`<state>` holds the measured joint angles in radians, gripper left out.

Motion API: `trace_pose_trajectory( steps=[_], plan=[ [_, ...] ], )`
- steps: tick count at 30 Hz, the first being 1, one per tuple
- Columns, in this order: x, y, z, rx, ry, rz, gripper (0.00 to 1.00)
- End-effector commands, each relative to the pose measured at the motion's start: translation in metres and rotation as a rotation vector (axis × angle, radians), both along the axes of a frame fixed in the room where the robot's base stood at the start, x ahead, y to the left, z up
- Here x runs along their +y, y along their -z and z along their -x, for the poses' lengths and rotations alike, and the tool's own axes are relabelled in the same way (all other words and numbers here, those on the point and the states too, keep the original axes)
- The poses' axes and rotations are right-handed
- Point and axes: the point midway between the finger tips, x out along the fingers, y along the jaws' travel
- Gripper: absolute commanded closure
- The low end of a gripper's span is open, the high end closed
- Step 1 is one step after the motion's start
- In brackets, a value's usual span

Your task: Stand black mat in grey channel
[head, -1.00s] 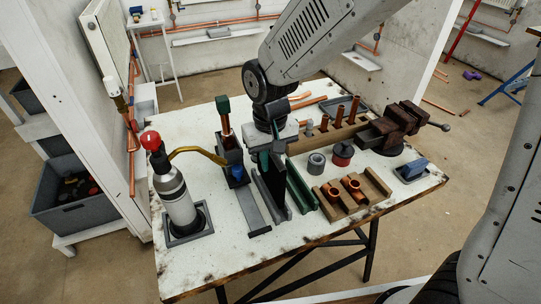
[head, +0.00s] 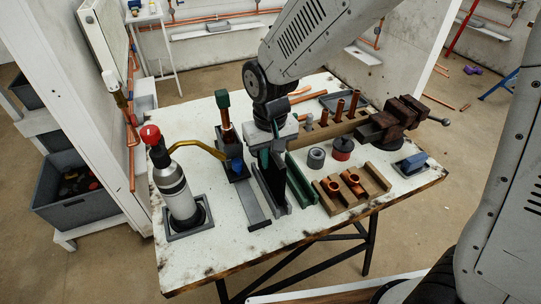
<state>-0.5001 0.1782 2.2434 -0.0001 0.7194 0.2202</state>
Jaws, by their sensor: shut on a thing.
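My gripper (head: 271,157) points down over the middle of the workbench, its dark green fingers shut on the black mat. The black mat (head: 276,174) is a thin dark sheet held upright, on edge, below the fingers. It is at the grey channel (head: 268,194), a dark grey trough running from back to front. The mat's lower edge is hidden by the channel's wall, and I cannot tell whether it touches the bottom. The far end of the channel is partly covered by my gripper.
A green channel (head: 300,188) lies close on the right, and a flat grey strip (head: 253,205) on the left. A wooden rack with copper fittings (head: 376,193), a vise (head: 399,119) and a gas torch (head: 172,182) stand on the workbench (head: 228,247). The front edge is clear.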

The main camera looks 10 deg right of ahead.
Motion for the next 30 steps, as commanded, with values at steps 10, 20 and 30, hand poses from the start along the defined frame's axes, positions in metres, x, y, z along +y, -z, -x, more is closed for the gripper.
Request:
trace_pose_trajectory(
  steps=[10, 20, 30],
  plan=[
    [0.000, 0.016, 0.000, 0.001, 0.000, 0.000, 1.00],
    [0.000, 0.028, 0.000, 0.000, 0.000, 0.000, 1.00],
    [0.000, 0.028, 0.000, 0.000, 0.000, 0.000, 0.60]
  ],
)
